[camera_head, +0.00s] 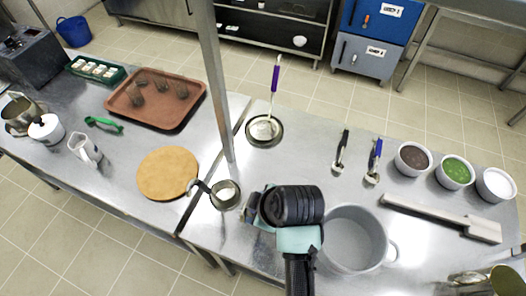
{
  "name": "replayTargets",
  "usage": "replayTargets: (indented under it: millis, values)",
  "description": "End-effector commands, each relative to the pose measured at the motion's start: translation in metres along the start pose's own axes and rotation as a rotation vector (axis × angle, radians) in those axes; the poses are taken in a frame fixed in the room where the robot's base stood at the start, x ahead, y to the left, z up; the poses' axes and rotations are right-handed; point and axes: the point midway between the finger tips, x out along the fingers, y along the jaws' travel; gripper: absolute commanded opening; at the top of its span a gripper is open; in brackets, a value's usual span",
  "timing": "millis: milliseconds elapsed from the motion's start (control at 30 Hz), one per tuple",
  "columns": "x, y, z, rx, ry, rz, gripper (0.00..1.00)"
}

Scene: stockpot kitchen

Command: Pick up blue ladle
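The blue ladle (374,161) lies on the right-hand steel table, its blue handle pointing away and its bowl toward me. A similar black-handled utensil (341,152) lies just left of it. My gripper (249,207) is over the table's near left part, left of and nearer than the blue ladle, well apart from it. My wrist partly hides the gripper, and I cannot tell whether its fingers are open or shut.
A large grey pot (354,240) stands between my arm and the table's right part. A small metal ladle or cup (226,194) is beside my gripper. Bowls of brown, green (456,171) and white contents stand right of the blue ladle. A steel post (215,85) rises at the left.

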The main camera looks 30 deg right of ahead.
Motion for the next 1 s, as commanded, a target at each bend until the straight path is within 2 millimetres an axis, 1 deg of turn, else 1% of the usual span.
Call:
replayTargets:
  millis: [133,333,367,400,467,600,667,1000]
  values:
    - [0.009,-0.0004,0.0001,-0.001,-0.001,-0.001,0.56]
    - [0.0096,-0.0001,0.0001,-0.001,0.0,0.001,0.56]
    - [0.0095,-0.0001,0.0002,-0.001,0.0,0.001,0.53]
    - [0.0095,-0.0001,0.0002,-0.001,0.0,0.001,0.45]
    - [0.0094,0.0,0.0002,-0.001,0.0,0.001,0.35]
    - [0.0092,0.0001,0.0001,-0.001,0.0,0.001,0.09]
    - [0.0092,0.0,0.0001,-0.001,0.0,0.001,0.0]
    - [0.0091,0.0001,0.0001,-0.001,0.0,0.001,0.0]
